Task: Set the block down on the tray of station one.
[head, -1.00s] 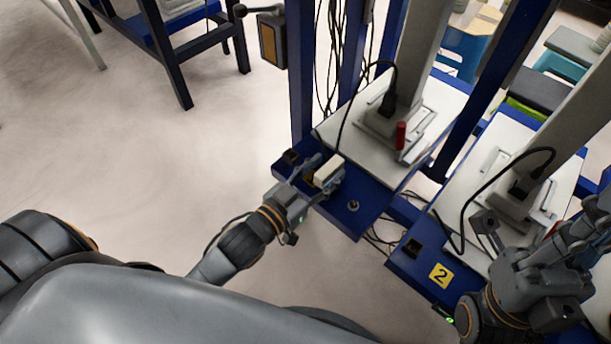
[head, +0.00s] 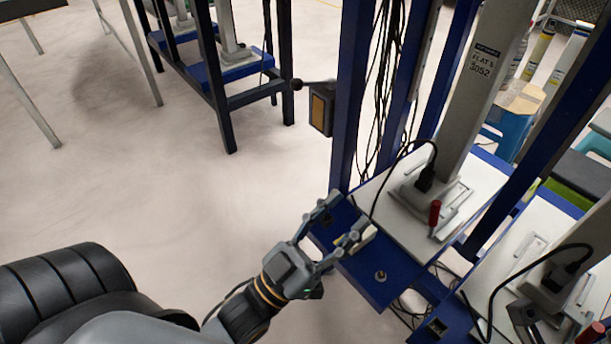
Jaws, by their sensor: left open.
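A small cream block (head: 368,236) lies on the blue tray (head: 372,292) at the front of the left station, just in front of its white plate. The block is partly hidden by a finger of my left gripper (head: 341,217). That gripper is open, its two fingers spread over the tray's left part. One fingertip is close to the block; I cannot tell if they touch. A grey part at the lower right edge (head: 526,318) looks like the tip of my right gripper, mostly cut off.
A grey column (head: 465,90) with a black cable and a red handle (head: 434,213) rises from the white plate. Blue posts (head: 350,90) and hanging cables stand behind the tray. A dark box (head: 321,108) juts out left of them. Open floor lies to the left.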

